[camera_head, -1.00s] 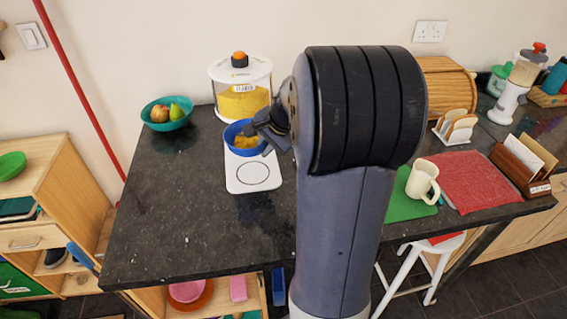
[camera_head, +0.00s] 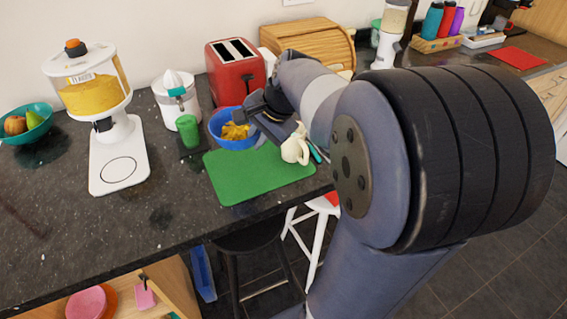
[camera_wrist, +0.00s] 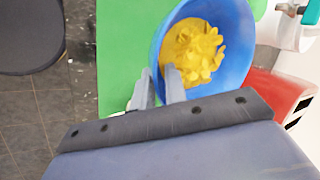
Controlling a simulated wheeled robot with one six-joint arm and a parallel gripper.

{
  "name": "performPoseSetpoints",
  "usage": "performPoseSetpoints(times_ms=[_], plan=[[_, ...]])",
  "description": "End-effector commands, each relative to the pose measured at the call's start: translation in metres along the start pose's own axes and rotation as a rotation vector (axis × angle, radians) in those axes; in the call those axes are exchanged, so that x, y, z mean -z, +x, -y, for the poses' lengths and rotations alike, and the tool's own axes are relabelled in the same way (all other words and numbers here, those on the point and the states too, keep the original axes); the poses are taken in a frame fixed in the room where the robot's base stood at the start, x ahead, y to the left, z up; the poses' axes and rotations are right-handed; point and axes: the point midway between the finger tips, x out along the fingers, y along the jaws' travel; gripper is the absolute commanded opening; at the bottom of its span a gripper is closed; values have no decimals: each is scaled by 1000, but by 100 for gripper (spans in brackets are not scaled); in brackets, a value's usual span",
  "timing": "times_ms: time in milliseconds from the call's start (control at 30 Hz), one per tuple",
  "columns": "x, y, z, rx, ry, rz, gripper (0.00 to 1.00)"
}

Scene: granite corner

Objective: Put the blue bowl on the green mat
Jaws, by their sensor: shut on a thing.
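The blue bowl (camera_head: 216,124) holds yellow pieces and is over the back edge of the green mat (camera_head: 250,182). I cannot tell how high it is above the surface. My gripper (camera_head: 250,112) is shut on the bowl's right rim. In the wrist view, the fingers (camera_wrist: 159,88) pinch the rim of the bowl (camera_wrist: 240,38), one inside it and one outside. There the bowl overlaps one side of the mat (camera_wrist: 118,60). Most of the mat's surface is bare.
A green cup (camera_head: 188,132) stands left of the bowl. A white juicer (camera_head: 176,98) and a red toaster (camera_head: 236,72) are behind. A white dispenser (camera_head: 120,150) stands further left.

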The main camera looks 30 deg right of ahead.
Motion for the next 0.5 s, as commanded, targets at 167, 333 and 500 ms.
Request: performPoseSetpoints(times_ms=[167, 333, 500], plan=[[0, 32, -18, -3, 3, 3, 0], [2, 46, -24, -1, 1, 0, 0], [2, 62, -34, -2, 3, 2, 0]])
